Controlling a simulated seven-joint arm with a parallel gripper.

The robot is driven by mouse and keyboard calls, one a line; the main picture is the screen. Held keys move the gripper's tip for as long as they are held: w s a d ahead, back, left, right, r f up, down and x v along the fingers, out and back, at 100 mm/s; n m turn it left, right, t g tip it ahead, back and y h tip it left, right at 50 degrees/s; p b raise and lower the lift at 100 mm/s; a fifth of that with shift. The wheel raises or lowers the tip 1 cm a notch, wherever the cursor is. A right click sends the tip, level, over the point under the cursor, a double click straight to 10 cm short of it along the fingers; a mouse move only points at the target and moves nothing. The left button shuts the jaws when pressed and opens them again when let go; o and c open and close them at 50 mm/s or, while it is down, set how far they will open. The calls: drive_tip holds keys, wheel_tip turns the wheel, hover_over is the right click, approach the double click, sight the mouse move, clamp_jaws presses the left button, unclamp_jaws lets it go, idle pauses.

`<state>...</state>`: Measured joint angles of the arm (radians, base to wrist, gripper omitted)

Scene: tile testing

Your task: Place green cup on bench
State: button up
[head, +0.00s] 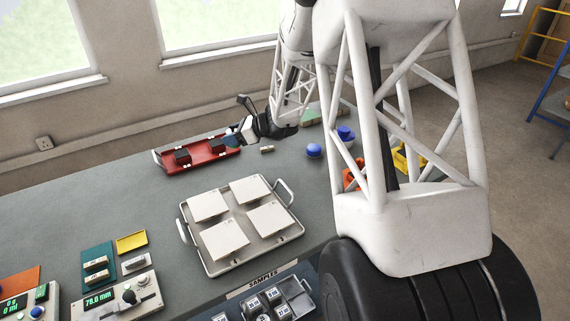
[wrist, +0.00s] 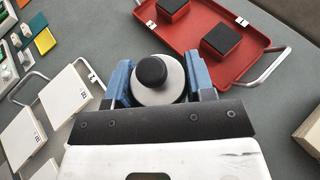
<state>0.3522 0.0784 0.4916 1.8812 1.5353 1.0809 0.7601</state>
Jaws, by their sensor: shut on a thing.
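My gripper (wrist: 160,84) has its blue fingers closed on a round pale grey piece with a black knob (wrist: 151,71), seen from above in the wrist view. In the head view my gripper (head: 238,135) is over the far part of the grey bench (head: 130,205), by the right end of the red tray. The held piece is too small to make out there. I cannot clearly see a green cup. A pale green patch (head: 309,115) shows behind my arm at the back of the bench, too small to identify.
A red tray (wrist: 237,68) holds two black-topped blocks. A white handled tray (head: 213,266) holds several white tiles. Blue round items (head: 314,151), an orange item (head: 351,178) and a yellow item (head: 402,160) are partly behind my arm. Instruments line the front left.

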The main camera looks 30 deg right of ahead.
hover_over(236, 168)
drive_tip(key=shift+f, duration=3.15)
drive_tip(key=shift+f, duration=1.85)
drive_tip(key=shift+f, duration=0.1)
drive_tip(key=o, duration=1)
drive_tip(key=shift+s+d, duration=0.1)
drive_tip(key=shift+v, duration=6)
